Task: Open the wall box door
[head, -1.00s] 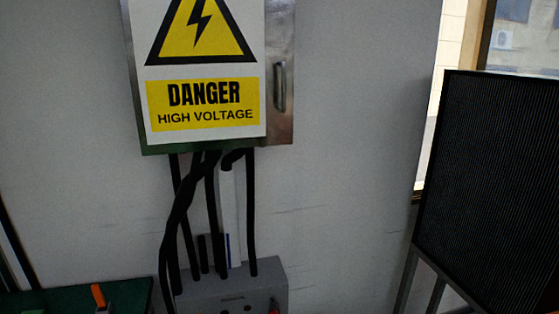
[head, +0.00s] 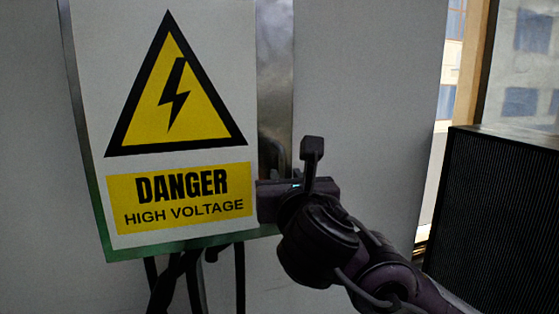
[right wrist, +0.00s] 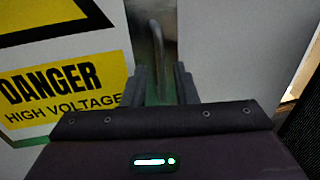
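The wall box (head: 170,245) is a metal cabinet on the grey wall, and its door is shut. The door carries a white and yellow danger sign (head: 180,195). A bar handle (right wrist: 157,45) stands upright on the bare metal strip right of the sign; in the head view my right gripper (head: 266,182) mostly hides it. My right gripper is at the door's lower right. In the right wrist view its two fingers (right wrist: 161,80) are apart, with the handle ahead in line with the gap; I cannot tell whether it touches them. My left gripper is not in view.
Black cables (head: 185,280) hang below the box. A dark ribbed panel (head: 500,220) stands at the right, before a window (head: 525,70). The wall (head: 365,90) between box and panel is bare.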

